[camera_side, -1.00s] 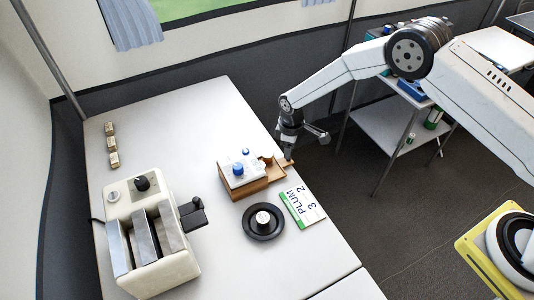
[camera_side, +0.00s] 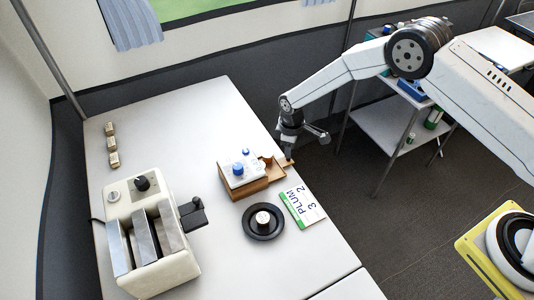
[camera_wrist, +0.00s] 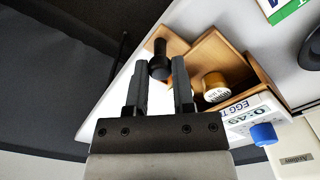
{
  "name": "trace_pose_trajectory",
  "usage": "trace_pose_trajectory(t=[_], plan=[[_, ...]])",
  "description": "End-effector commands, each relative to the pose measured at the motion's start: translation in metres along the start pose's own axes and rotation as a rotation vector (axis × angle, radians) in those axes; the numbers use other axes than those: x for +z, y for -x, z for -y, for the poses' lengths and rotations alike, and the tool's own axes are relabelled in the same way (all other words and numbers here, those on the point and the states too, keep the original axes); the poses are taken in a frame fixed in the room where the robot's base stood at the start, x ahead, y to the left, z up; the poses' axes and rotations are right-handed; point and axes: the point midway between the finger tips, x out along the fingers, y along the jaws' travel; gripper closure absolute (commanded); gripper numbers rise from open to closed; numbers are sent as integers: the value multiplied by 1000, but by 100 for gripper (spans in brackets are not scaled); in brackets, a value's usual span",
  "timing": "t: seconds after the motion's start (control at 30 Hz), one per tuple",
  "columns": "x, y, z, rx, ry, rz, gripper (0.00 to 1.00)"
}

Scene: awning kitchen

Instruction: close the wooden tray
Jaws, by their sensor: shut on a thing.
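The wooden tray (camera_side: 279,173) is a drawer standing open from the right side of a wooden box with a white top (camera_side: 240,178). In the wrist view the tray (camera_wrist: 213,50) holds a small jar with an amber cap and a printed label (camera_wrist: 215,87). A black knob (camera_wrist: 159,66) is at the tray's outer end. My gripper (camera_side: 289,158) is at that end, with its fingers (camera_wrist: 158,75) shut on the knob, one on each side. The fingertips hide part of the knob in the side view.
A blue knob (camera_side: 238,168) stands on the box top. A card reading PLUM (camera_side: 302,203) and a black round dish (camera_side: 263,222) lie in front of the box. A cream toaster-like machine (camera_side: 150,235) stands left. The table's right edge runs close by my gripper.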

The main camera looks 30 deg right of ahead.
Motion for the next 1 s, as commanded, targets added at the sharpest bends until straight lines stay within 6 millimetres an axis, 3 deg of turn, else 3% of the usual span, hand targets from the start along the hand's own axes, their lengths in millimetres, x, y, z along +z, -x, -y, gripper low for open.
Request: trace_pose_trajectory(t=[0.63,1.0], plan=[[-3,1,2,1,1,-2,100],[-45,1,44,1,3,-3,100]])
